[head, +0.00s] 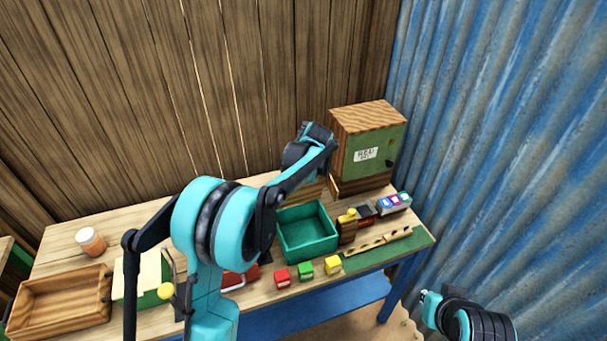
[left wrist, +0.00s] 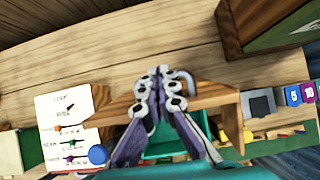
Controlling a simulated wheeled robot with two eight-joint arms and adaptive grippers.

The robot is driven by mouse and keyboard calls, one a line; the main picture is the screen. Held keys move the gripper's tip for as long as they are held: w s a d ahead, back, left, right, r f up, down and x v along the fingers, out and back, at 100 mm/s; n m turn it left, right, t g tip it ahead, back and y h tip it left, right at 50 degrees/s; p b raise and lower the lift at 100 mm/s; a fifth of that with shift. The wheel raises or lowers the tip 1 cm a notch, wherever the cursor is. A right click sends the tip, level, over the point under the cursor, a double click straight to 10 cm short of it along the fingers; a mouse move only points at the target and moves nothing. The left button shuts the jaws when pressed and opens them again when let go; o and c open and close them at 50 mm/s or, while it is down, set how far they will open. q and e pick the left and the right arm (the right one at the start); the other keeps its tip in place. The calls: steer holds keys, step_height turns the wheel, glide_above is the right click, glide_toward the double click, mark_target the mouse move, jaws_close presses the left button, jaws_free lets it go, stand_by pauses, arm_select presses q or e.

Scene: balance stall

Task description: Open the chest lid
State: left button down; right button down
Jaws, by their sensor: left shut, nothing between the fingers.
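A teal open-topped box (head: 307,238) stands on the bench right of centre, and its empty inside shows. A wooden slatted panel (head: 313,190) shows behind its back edge, partly covered by my left arm. I cannot tell for sure whether it is the chest's lid. In the left wrist view the panel (left wrist: 208,97) lies behind my fingers, with the teal box (left wrist: 165,143) below it. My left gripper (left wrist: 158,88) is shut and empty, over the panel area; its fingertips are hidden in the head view. My right gripper (head: 430,298) is low at the right, off the bench, its fingers unclear.
A wooden cabinet with a green door (head: 370,150) stands at the back right. Red, green (head: 305,271) and yellow blocks lie in front of the box, with a toy train (head: 352,222) to its right. A wooden tray (head: 62,300) and an orange jar (head: 91,241) are left.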

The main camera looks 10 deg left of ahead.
arm_select(q)
steer(key=shift+w+a+f, duration=0.15)
steer(key=shift+w+a, duration=0.6)
steer(key=shift+w, duration=0.35)
steer(key=shift+w+a+f, duration=0.1)
steer(key=shift+w+a, duration=0.65)
steer(key=shift+w, duration=0.35)
arm_select(e)
steer(key=shift+w+f, duration=0.1)
arm_select(q)
steer(key=shift+r, duration=0.1)
